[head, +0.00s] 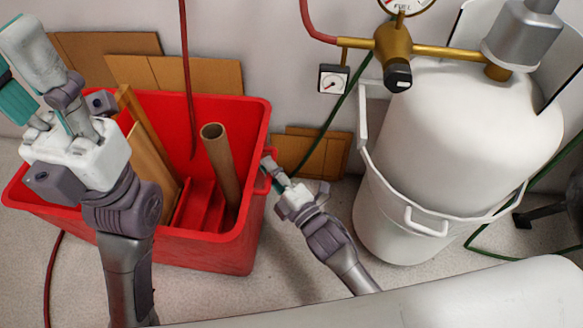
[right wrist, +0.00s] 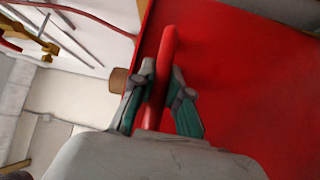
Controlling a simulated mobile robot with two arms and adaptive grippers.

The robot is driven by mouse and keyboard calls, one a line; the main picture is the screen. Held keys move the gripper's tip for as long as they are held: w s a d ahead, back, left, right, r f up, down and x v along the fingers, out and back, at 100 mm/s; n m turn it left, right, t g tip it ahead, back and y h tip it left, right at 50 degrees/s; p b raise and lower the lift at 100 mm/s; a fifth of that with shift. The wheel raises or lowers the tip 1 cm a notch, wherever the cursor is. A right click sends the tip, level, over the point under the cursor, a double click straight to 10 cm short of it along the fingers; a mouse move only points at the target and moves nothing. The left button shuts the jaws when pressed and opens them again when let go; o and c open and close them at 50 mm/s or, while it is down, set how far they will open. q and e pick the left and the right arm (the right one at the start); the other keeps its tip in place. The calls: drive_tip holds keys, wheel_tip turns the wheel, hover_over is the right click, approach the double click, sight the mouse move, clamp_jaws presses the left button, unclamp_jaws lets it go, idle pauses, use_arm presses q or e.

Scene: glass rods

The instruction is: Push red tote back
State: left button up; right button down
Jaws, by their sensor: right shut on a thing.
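The red tote (head: 251,190) stands on the floor at the left in the head view, against the back wall side. It holds a cardboard tube (head: 222,165) and wooden or cardboard strips.
A white tank (head: 455,140) with a brass valve (head: 393,52) stands at the right in a white ring frame. Flat cardboard (head: 310,155) leans on the wall behind the tote. A red hose (head: 188,80) hangs into the tote. A green hose (head: 345,115) runs near it.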

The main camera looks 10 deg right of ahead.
sight(255, 172)
drive_tip(key=shift+w+a, duration=0.25)
drive_tip(key=shift+a, duration=0.7)
drive_tip(key=shift+w+a, duration=0.25)
drive_tip(key=shift+a, duration=0.8)
drive_tip(key=c, duration=1.1)
unclamp_jaws()
drive_tip(key=shift+a, duration=0.15)
drive_tip(key=shift+c, duration=0.2)
drive_tip(key=shift+w, duration=0.1)
drive_tip(key=shift+s+d+f, duration=0.1)
drive_tip(key=shift+s+d, duration=0.2)
drive_tip(key=shift+s, duration=0.1)
drive_tip(key=v, duration=1.1)
